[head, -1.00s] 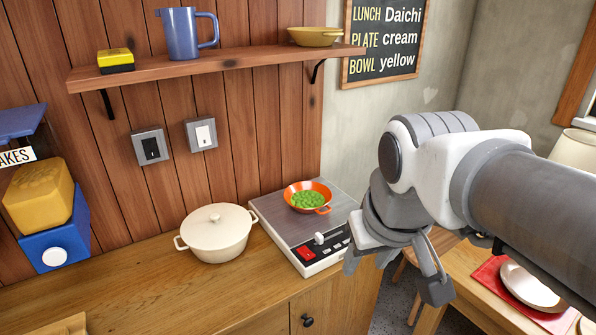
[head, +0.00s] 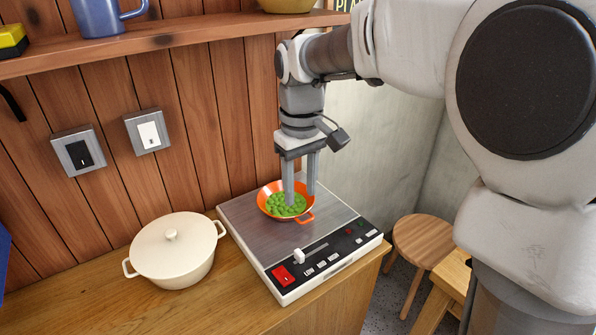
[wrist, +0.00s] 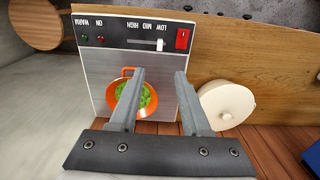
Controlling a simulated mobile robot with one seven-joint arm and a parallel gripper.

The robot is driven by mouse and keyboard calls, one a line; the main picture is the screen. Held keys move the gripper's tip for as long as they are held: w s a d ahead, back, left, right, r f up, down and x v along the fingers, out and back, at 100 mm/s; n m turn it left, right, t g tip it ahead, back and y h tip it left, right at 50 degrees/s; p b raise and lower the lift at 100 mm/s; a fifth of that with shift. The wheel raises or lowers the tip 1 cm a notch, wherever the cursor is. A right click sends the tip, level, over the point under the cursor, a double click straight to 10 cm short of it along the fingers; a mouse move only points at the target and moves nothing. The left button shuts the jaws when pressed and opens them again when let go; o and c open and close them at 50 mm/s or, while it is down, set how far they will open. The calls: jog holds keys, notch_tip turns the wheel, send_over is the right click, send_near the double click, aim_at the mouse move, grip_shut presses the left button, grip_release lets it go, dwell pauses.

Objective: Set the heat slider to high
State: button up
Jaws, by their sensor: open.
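The heat slider's white knob (head: 299,256) stands at the LOW end of its slot on the hotplate's black front panel, by the LOW, MID and HIGH labels. It also shows in the wrist view (wrist: 161,44). The hotplate (head: 245,222) has a grey metal top and a red switch (head: 283,276) left of the slider. My gripper (head: 300,197) points down above the hotplate, by the orange pan, behind the knob. Its two fingers are apart with nothing held between them; they also show in the wrist view (wrist: 159,74).
The orange pan (head: 270,207) with green peas sits on the hotplate, close to my fingers. A cream lidded pot (head: 175,255) stands left of the hotplate. A wooden shelf (head: 200,34) runs above. A round stool (head: 425,240) is on the right.

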jog(key=b, duration=0.3)
send_near(299, 252)
notch_tip(299, 252, down, 9)
jog(key=shift+r, duration=0.1)
grip_shut()
dwell(0.3)
dwell(1.2)
